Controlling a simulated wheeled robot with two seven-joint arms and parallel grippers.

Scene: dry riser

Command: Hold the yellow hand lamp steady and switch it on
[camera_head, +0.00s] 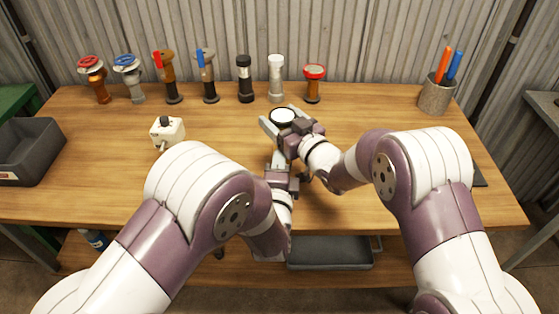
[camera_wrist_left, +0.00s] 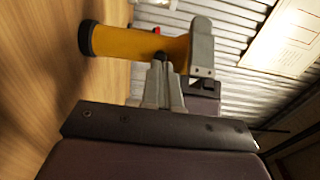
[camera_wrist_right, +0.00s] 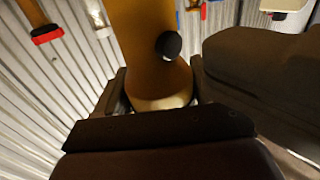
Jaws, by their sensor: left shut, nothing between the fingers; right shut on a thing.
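The yellow hand lamp (camera_wrist_left: 135,43) has a black end cap and is mostly hidden in the head view, where its pale round lens (camera_head: 282,116) faces up. My right gripper (camera_head: 284,126) is shut around the lamp near its lens end and holds it above the table. A round black button (camera_wrist_right: 169,45) sits on the lamp's side in the right wrist view. My left gripper (camera_wrist_left: 160,60) is shut and empty, its fingertips right at the lamp's side by the button. I cannot tell whether they touch or press it. Whether the lamp is lit is unclear.
A row of valves and fittings (camera_head: 209,76) stands along the table's back. A white switch box (camera_head: 167,132) is left of my grippers. A dark bin (camera_head: 30,150) is at far left and a pen cup (camera_head: 436,96) at back right. A grey tray (camera_head: 330,253) lies below.

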